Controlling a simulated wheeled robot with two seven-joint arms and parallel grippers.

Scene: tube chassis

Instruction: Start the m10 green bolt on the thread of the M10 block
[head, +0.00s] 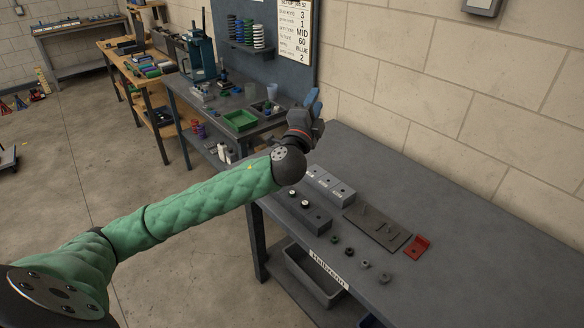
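My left gripper (314,103), with blue fingers, is raised over the far end of the dark grey workbench (470,230), its fingers pointing up and away. I cannot make out the gap between its fingers or anything in them. The labels are too small to tell which one is the M10 block, and my arm is close to the nearest edge of the row. No green bolt can be made out. My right gripper is out of view.
A dark block (311,214) with white-topped pieces, a dark flat plate (377,227), a red bracket (418,248) and several small nut-like parts (349,251) lie on the bench. A grey bin (312,277) sits below. The right side of the bench is clear. A green tray (240,121) is on another bench.

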